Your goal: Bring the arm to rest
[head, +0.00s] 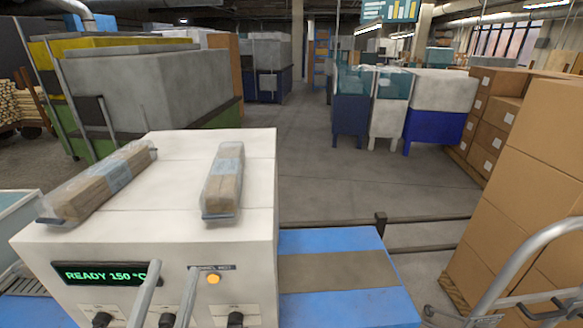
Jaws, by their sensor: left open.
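My left gripper (174,268) shows at the bottom, left of centre. Only two slim grey fingers are seen, spread apart with nothing between them. They stand in front of the front panel of a white machine (150,250), and I cannot tell if they touch it. The rest of the left arm is out of frame. My right gripper is not in view.
Two clear-wrapped wooden packs, a left one (98,188) and a right one (223,185), lie on the machine top. Its display (105,273) reads READY 150 °C. A blue-edged conveyor (335,240) runs right. Stacked cartons (530,140) and a metal cart handle (530,247) stand at right.

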